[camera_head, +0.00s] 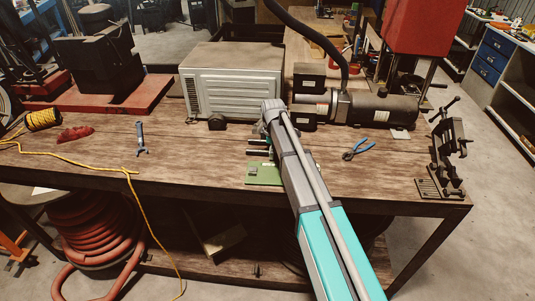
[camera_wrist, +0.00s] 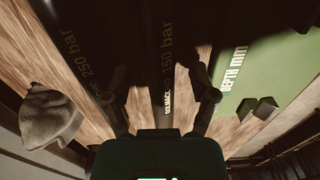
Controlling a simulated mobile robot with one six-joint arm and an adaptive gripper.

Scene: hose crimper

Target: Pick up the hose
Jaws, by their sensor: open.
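In the wrist view, my gripper (camera_wrist: 160,98) is open, with one finger on either side of a black hose (camera_wrist: 167,60) printed "150 bar". The hose runs lengthwise between the fingers; I cannot tell whether they touch it. Another black hose (camera_wrist: 68,42), printed "250 bar", lies to its left. A green plate (camera_wrist: 262,70) marked "DEPTH mm" is on the right. In the head view, dark hose ends (camera_head: 257,153) stick out left of my arm above the green plate (camera_head: 262,175). My arm hides the gripper there.
The wooden bench (camera_head: 200,172) holds a grey metal box (camera_head: 235,82), a black cylindrical machine (camera_head: 375,107), blue-handled pliers (camera_head: 358,149) and a black clamp stand (camera_head: 448,150). A grey lump (camera_wrist: 50,115) is left in the wrist view.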

